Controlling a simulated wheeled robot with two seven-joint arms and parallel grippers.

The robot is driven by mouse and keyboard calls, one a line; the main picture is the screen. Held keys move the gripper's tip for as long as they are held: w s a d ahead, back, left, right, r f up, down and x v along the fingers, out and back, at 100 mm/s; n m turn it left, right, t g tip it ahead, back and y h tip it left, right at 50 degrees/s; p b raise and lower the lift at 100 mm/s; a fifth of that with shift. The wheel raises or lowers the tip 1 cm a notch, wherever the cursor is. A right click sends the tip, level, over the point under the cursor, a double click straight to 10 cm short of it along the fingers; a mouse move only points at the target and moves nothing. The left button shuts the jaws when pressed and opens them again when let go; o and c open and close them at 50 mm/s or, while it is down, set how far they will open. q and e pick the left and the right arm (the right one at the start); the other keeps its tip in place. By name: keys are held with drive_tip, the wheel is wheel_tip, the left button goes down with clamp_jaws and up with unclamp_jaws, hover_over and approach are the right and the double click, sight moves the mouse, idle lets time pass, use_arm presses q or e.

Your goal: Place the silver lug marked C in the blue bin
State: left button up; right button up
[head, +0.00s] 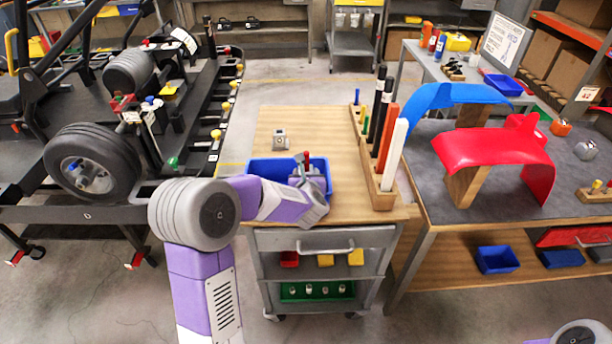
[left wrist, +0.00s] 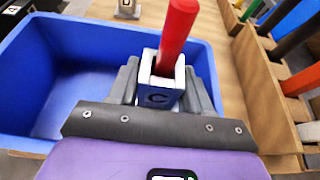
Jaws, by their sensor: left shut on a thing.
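The silver lug marked C (left wrist: 157,99) is between the fingers of my left gripper (left wrist: 162,88) in the left wrist view. A red rod (left wrist: 178,35) stands up from the lug. My left gripper (head: 305,181) is shut on the lug over the right part of the blue bin (head: 258,166), which stands on the wooden tabletop. The bin also fills the left of the left wrist view (left wrist: 38,70); its visible floor is bare. I cannot tell how high the lug is above the floor. My arm hides the bin's near side. My right gripper is out of view.
Another silver lug (head: 280,141) stands on the tabletop behind the bin. A wooden rack (head: 371,160) with upright coloured rods runs along the tabletop's right side. The tabletop (head: 290,115) is clear at the back. A kart (head: 90,150) on its stand is at left.

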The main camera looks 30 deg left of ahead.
use_arm(q)
drive_tip(key=shift+f, duration=0.1)
drive_tip(key=o, duration=1.3)
drive_tip(key=shift+c, duration=0.2)
drive_tip(key=shift+r+p, duration=0.25)
drive_tip(key=shift+p, duration=0.05)
drive_tip(key=shift+s+d+r+p, duration=0.3)
drive_tip(key=shift+s+r+p, duration=0.1)
drive_tip(key=shift+r+p, duration=0.25)
drive_tip(key=v, duration=1)
drive_tip(key=shift+s+d+p, duration=0.2)
drive_tip(key=shift+s+p, duration=0.15)
drive_tip(key=shift+s, duration=0.05)
